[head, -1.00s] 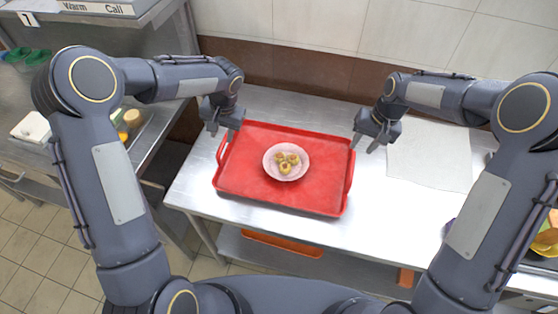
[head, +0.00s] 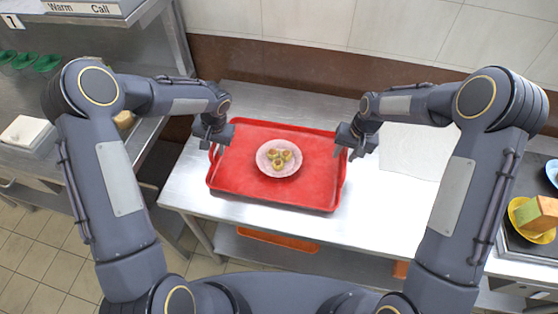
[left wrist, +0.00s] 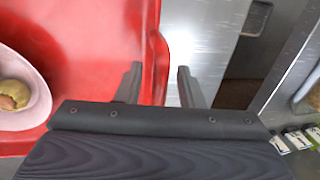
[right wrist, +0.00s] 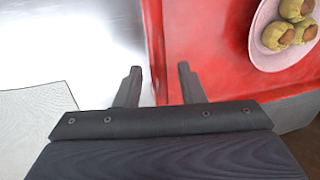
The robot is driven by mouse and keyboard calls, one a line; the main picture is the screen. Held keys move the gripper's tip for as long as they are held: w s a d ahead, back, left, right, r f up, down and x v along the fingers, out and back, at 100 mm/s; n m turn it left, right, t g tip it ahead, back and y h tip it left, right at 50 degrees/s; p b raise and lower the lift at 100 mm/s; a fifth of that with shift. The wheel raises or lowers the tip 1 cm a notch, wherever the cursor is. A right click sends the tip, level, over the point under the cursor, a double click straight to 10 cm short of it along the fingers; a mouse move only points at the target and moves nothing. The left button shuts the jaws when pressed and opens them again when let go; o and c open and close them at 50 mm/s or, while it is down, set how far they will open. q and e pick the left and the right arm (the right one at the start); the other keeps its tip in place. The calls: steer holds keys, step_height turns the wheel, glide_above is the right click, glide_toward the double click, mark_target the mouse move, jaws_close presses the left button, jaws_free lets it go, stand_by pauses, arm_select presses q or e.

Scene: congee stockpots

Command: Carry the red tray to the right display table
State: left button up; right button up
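The red tray (head: 232,180) lies flat on a steel table (head: 185,188), with raised side handles. A pinkish plate (head: 263,164) with several small yellow-brown pieces (head: 279,158) sits in its middle. My left gripper (head: 213,147) is at the tray's left side, fingers apart; in the left wrist view the tray's rim (left wrist: 157,55) lies between the fingertips. My right gripper (head: 352,152) is at the tray's right side, also open; in the right wrist view the tray's edge (right wrist: 154,45) lies between its fingers. I cannot tell whether any finger touches the tray.
A pale sheet (head: 412,150) lies on the table right of the tray. A counter at the right edge holds a yellow bowl (head: 522,222). A steel counter with green bowls (head: 46,64) stands at left. The tiled wall (head: 300,20) closes the back.

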steer(key=shift+c, duration=0.3)
arm_select(q)
jaws_close()
arm_select(e)
jaws_close()
arm_select(q)
steer(key=shift+r, duration=0.15)
arm_select(e)
steer(key=shift+r, duration=0.1)
